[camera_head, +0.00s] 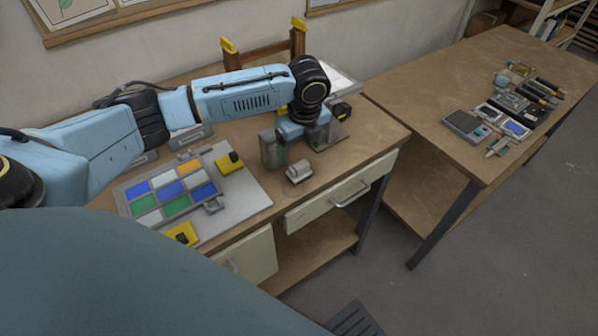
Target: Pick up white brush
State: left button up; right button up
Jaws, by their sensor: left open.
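My left gripper (297,154) is open over the right part of the near workbench, with its fingers spread and pointing down. A small whitish, rounded object (298,172) lies on the bench just in front of the fingers, toward the bench's front edge. It may be the white brush, but it is too small to tell. Nothing shows held between the fingers. My right gripper is not in view.
A grey board (253,192) with blue, green, orange and white panes and yellow-black clamps lies left on the wooden bench (375,136). A yellow-tipped wooden rack (298,40) stands behind my arm. The right table (420,85) holds a dark scale (466,125) and several tools.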

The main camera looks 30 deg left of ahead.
aim_at(299, 166)
pick_arm(q)
jog(key=shift+s+f, duration=0.15)
jog(key=shift+f, duration=3.3)
jog(key=c, duration=1.2)
jog(key=shift+o, duration=0.2)
notch_tip(299, 166, up, 10)
jog(key=shift+r, duration=0.1)
jog(key=o, duration=0.6)
jog(key=shift+c, duration=0.2)
jog(key=c, duration=0.4)
